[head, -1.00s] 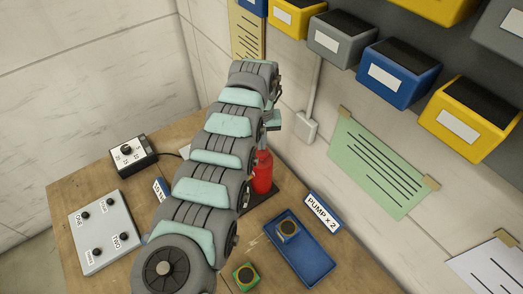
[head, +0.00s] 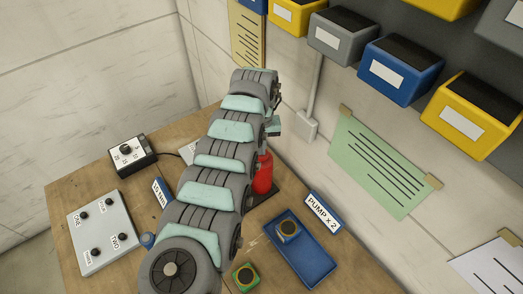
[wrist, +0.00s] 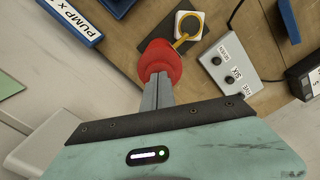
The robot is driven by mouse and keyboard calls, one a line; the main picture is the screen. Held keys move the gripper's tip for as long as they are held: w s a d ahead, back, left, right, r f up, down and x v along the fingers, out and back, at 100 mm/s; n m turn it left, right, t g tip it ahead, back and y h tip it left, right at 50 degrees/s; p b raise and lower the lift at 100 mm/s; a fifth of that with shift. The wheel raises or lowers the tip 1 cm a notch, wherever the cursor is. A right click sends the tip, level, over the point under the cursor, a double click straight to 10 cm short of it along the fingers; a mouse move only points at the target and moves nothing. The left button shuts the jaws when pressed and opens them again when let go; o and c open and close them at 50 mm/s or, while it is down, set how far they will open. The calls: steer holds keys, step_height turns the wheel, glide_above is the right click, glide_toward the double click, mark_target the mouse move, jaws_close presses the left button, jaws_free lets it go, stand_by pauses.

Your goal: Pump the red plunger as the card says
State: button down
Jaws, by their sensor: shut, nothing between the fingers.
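The red plunger (head: 264,172) stands upright on a dark base in the head view, partly hidden by my arm. In the wrist view the red plunger (wrist: 161,62) shows from above, with a yellow spout reaching past it. My gripper (wrist: 157,78) is shut and empty, its fingertips overlapping the plunger's near side in that view; I cannot tell whether they touch it. The card also shows in the wrist view (wrist: 72,18).
The blue tray (head: 311,262) holds a small dark piece (head: 288,229). A green-edged block (head: 245,277) lies left of it. A grey button box (head: 97,240) and a black dial box (head: 132,154) stand at the left. Bins (head: 400,72) line the wall.

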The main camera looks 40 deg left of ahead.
step_height(320, 180, up, 6)
steer(key=p, duration=0.5)
steer(key=shift+p, duration=0.3)
stand_by(0.8)
